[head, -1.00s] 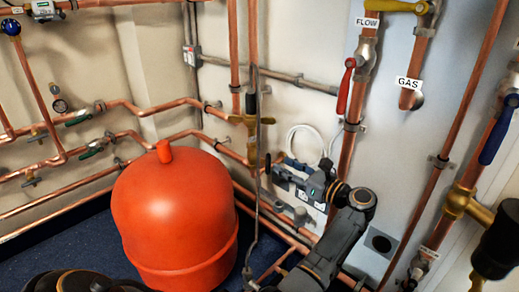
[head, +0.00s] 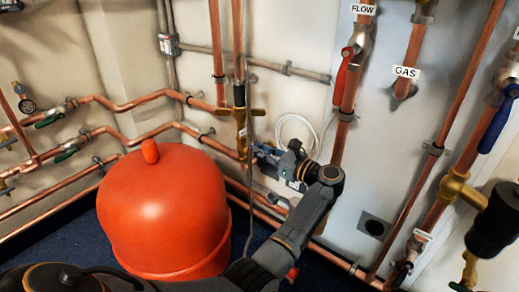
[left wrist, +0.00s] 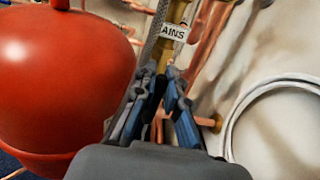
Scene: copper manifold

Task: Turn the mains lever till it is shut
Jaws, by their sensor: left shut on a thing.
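The mains valve carries a label reading "AINS" (left wrist: 174,33) in the left wrist view, its first letter cut off. It sits on a brass fitting (left wrist: 178,10). My left gripper (head: 260,152) is at the vertical pipe with brass fittings (head: 241,125), right of the red vessel. In the left wrist view my left gripper (left wrist: 163,88) points at the valve just below the label, its blue-padded fingers close together. It is shut on the mains lever, a dark blue strip (left wrist: 157,88) mostly hidden between the fingers. My right gripper is not in view.
A large red vessel (head: 163,215) stands close left of my left arm. A white hose loop (head: 293,128) hangs right of the gripper. The red FLOW lever (head: 342,78) and a blue lever (head: 498,118) are farther right. Copper pipes (head: 120,105) line the left wall.

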